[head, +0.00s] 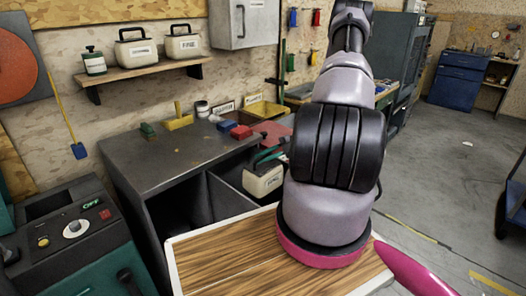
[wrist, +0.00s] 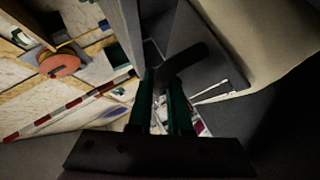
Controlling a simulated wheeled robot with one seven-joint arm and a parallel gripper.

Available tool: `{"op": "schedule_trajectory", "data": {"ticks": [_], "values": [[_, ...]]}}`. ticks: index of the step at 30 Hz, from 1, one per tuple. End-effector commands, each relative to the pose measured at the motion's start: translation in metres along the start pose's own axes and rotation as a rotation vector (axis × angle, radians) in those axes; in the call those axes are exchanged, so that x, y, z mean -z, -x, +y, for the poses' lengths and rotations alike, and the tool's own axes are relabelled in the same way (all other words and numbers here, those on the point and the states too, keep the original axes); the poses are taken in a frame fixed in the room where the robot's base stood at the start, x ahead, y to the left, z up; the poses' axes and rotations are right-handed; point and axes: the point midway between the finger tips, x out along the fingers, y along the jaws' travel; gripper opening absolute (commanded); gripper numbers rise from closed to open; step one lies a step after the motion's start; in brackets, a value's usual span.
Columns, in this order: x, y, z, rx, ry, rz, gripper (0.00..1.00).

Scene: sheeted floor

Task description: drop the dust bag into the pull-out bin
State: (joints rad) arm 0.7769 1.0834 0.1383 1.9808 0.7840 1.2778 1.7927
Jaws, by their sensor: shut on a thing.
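In the wrist view, my gripper (wrist: 166,80) has its two green fingers close together on a dark, strap-like piece (wrist: 188,60). A large pale beige surface (wrist: 275,45) is at the upper right. In the head view, a cream, labelled bag-like body (head: 262,181) with a dark handle hangs or stands in front of the grey cabinet's open side; it seems to be the dust bag. Green, finger-like parts show at its top. My arm hides the rest of the gripper there. The pull-out bin cannot be told for sure; dark open compartments (head: 190,207) show under the cabinet top.
The grey cabinet (head: 165,165) carries small coloured blocks and a yellow tray (head: 267,110). A wooden top with a white rim (head: 215,262) is in front. A green-and-black machine (head: 70,235) stands left. Similar cream containers (head: 183,45) sit on the wall shelf. Floor is open at right.

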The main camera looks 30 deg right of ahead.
Motion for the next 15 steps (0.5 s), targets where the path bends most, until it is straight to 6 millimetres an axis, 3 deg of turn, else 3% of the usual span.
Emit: {"op": "schedule_trajectory", "data": {"ticks": [12,13,15], "values": [[-0.0029,-0.0033,-0.0058,-0.002,0.0,0.0,0.0],[-0.0029,-0.0033,-0.0058,-0.002,0.0,0.0,0.25],[-0.0029,-0.0032,-0.0058,-0.002,0.0,0.0,0.52]]}}
